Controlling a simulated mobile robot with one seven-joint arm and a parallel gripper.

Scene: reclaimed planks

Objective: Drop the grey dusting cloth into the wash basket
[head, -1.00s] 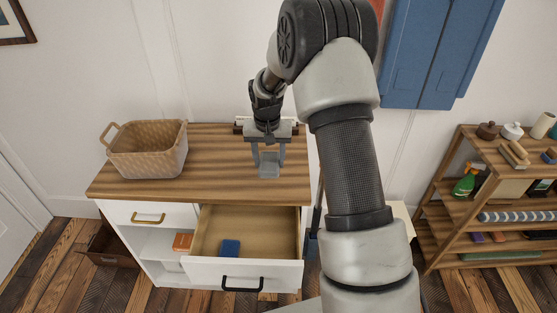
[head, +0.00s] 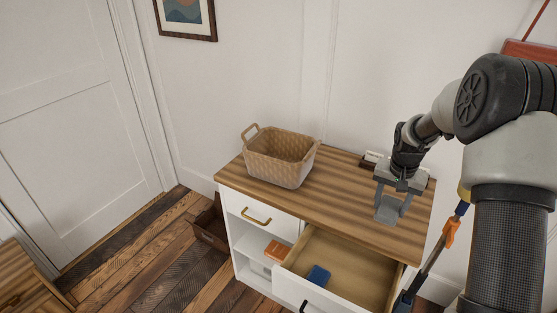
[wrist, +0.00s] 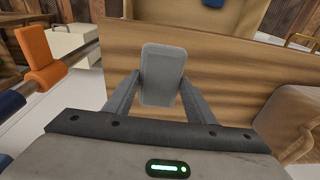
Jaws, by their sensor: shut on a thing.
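The grey dusting cloth (head: 387,210) is a small folded pad between the fingers of my gripper (head: 391,204). My gripper is shut on it, above the right end of the wooden cabinet top (head: 345,205). In the wrist view the cloth (wrist: 162,75) fills the gap between both fingertips. The wash basket (head: 272,168), tan and woven with two handles, stands upright on the left part of the same top, apart from my gripper. Part of it shows at the right edge of the wrist view (wrist: 294,118). The basket's floor is largely hidden.
An open drawer (head: 345,270) below the top holds a blue block-like thing (head: 318,275). An orange item (head: 277,250) sits on the shelf beside it. A pole with an orange clip (head: 450,232) stands right of the cabinet. The top between basket and gripper is clear.

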